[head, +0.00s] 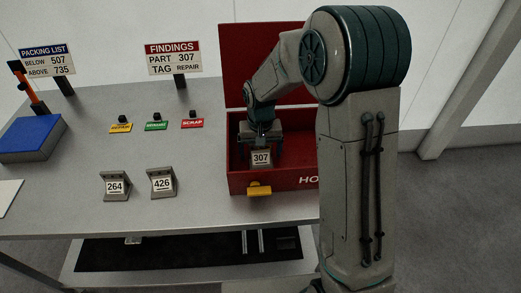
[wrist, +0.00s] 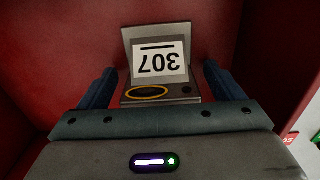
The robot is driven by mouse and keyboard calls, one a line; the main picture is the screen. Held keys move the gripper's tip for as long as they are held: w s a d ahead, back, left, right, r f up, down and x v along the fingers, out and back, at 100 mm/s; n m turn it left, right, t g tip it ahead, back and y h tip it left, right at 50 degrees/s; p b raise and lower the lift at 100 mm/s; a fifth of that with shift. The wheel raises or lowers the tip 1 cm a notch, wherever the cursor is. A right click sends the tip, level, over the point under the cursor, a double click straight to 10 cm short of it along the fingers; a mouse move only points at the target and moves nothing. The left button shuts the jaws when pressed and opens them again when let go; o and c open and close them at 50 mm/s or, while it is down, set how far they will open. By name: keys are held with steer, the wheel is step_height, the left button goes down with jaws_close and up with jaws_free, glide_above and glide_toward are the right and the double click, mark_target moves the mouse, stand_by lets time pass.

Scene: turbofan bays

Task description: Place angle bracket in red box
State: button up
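The angle bracket marked 307 (head: 261,159) is inside the red box (head: 240,182), near its front wall. In the wrist view the grey bracket (wrist: 160,62) shows its label upside down and a yellow ring around one hole. My gripper (head: 262,150) reaches down into the box. Its two blue fingers (wrist: 161,85) stand either side of the bracket, with a narrow gap showing, so it looks open. Whether the bracket rests on the box floor is hard to tell. The box lid (head: 262,50) is raised.
Brackets 264 (head: 115,187) and 426 (head: 161,183) stand on the grey table (head: 210,215) left of the box. Yellow, green and red tags (head: 156,126) lie behind them. The findings sign (head: 173,58) reads part 307, tag repair. A blue block (head: 32,137) is far left.

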mark_target(261, 150)
steer(key=shift+r, duration=0.1)
step_height(261, 150, up, 11)
steer(key=s+d+r+t, duration=0.1)
steer(key=s+d, duration=0.4)
steer(key=s, duration=0.5)
steer(key=s+d+r+t, duration=0.2)
steer(key=s+d, duration=0.3)
steer(key=s, duration=0.6)
steer(key=shift+s, duration=0.3)
